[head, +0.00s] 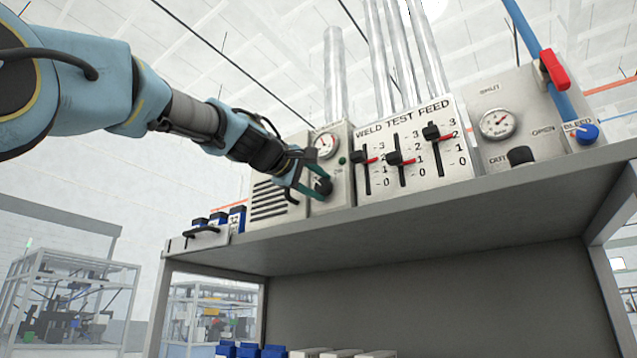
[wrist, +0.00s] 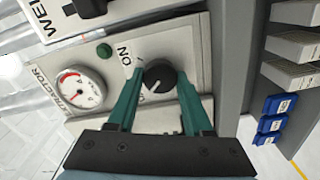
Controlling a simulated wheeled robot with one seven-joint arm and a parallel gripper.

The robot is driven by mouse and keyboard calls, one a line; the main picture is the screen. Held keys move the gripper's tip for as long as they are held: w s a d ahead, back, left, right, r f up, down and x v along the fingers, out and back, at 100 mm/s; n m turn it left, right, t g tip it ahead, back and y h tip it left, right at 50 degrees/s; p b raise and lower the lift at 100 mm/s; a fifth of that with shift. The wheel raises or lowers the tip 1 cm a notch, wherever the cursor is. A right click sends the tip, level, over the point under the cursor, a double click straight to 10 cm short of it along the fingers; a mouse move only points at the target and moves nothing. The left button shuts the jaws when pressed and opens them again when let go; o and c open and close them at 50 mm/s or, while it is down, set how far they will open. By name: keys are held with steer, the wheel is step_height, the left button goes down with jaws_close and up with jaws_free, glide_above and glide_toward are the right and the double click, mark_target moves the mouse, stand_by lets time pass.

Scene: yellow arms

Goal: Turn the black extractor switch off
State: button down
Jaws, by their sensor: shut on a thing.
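The black extractor switch (head: 324,186) is a round knob on the light panel below a gauge. It also shows in the wrist view (wrist: 161,74), with a white pointer line slanting toward the picture's lower left. The "ON" label (wrist: 124,56) lies to its left; another label lower down is mostly hidden by a finger. My gripper (head: 316,180) has its teal fingers on either side of the knob and is shut on it. The same fingers (wrist: 160,84) show in the wrist view.
The extractor gauge (head: 326,145) and a green lamp (wrist: 104,50) are near the knob. The weld test feed panel (head: 411,150) with black sliders stands close on the right. A vent grille (head: 268,203) and blue boxes (head: 237,219) are to the left. The shelf edge (head: 440,215) runs below.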

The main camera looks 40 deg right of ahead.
steer(key=shift+n, duration=0.5)
steer(key=shift+c, duration=1.5)
jaws_free()
steer(key=shift+a, duration=0.1)
steer(key=b+v, duration=0.5)
steer(key=v, duration=0.5)
steer(key=shift+a+b, duration=0.3)
steer(key=shift+b, duration=0.1)
